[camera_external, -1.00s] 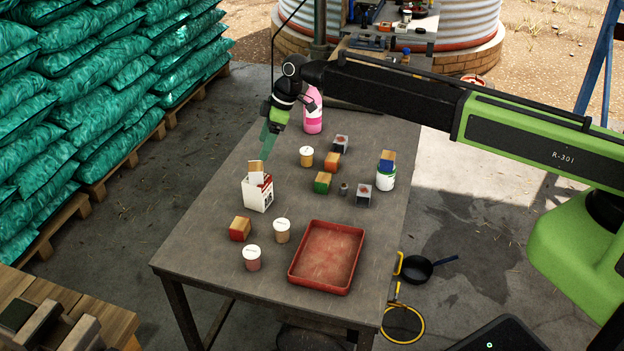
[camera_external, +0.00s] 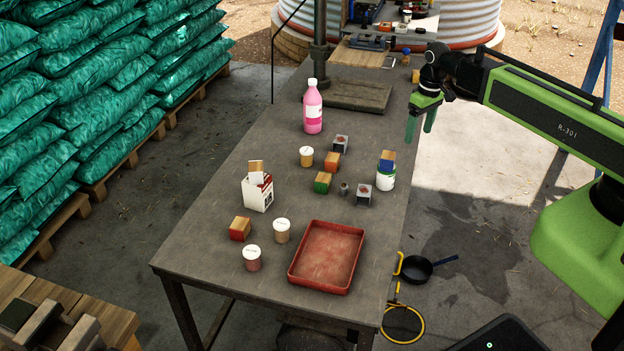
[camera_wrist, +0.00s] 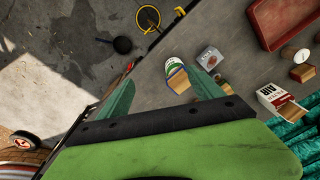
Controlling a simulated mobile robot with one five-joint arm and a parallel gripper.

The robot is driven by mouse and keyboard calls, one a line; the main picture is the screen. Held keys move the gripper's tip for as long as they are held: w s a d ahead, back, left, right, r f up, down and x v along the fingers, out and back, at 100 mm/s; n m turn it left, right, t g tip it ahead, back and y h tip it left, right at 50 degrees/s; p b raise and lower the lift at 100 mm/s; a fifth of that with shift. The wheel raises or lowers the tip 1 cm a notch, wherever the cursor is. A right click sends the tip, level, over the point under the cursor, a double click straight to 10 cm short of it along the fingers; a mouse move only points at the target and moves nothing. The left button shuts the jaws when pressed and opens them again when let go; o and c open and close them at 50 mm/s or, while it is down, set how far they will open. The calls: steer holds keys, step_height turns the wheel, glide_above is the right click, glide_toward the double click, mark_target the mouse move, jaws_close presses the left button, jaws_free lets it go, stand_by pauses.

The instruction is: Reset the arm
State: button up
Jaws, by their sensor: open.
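My gripper (camera_external: 422,128) is open and empty, with its green fingers hanging down beyond the right edge of the table (camera_external: 235,185). The tub (camera_wrist: 174,72) shows just past the fingertips there.
A red tray (camera_external: 327,256) lies at the table's near end. Several blocks and small cups stand mid-table, with a pink bottle (camera_external: 313,108) behind them. A dark pan (camera_external: 416,269) lies right of the table. Stacked green sacks (camera_external: 90,90) fill the left. Air around my gripper looks clear.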

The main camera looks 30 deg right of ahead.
steer(key=s+d+m, duration=0.2)
steer(key=s+d, duration=0.4)
steer(key=d, duration=0.1)
steer(key=shift+s+m+g+h, duration=0.35)
steer(key=shift+m+g+h, duration=0.05)
